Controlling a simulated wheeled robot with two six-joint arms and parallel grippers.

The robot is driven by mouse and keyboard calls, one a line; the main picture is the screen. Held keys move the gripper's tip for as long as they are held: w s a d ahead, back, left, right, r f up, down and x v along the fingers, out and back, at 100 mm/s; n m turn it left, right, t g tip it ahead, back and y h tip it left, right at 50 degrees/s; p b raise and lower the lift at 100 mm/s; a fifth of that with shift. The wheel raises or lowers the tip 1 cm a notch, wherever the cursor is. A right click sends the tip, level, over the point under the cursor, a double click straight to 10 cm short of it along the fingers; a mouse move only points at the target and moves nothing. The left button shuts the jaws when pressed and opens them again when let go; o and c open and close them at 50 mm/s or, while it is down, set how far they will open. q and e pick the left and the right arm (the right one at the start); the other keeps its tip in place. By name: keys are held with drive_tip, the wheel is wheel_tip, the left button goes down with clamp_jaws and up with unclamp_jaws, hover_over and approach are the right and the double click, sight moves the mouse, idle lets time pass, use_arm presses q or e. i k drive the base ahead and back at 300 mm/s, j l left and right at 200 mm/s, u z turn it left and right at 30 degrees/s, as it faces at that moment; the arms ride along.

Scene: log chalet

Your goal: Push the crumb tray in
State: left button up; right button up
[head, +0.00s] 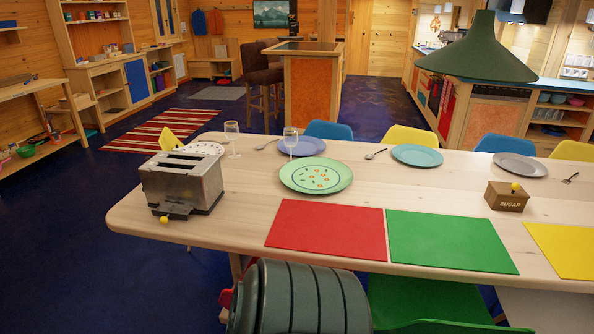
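A silver toaster (182,182) with a dark base stands upright near the left end of the light wooden table (240,225). A small yellow knob (164,219) shows low at its front side, close to the tabletop. The crumb tray itself cannot be made out clearly at this size, so I cannot tell how far it sticks out. Neither of my grippers is in view, and nothing is touching the toaster.
A white plate (205,148) and a wine glass (232,138) stand behind the toaster. A green plate (316,176) and a red mat (327,229) lie to its right. A ribbed grey-green object (300,297) stands at the table's front. The tabletop before the toaster is clear.

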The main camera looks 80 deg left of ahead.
sight(166, 213)
drive_tip(key=u, duration=3.65)
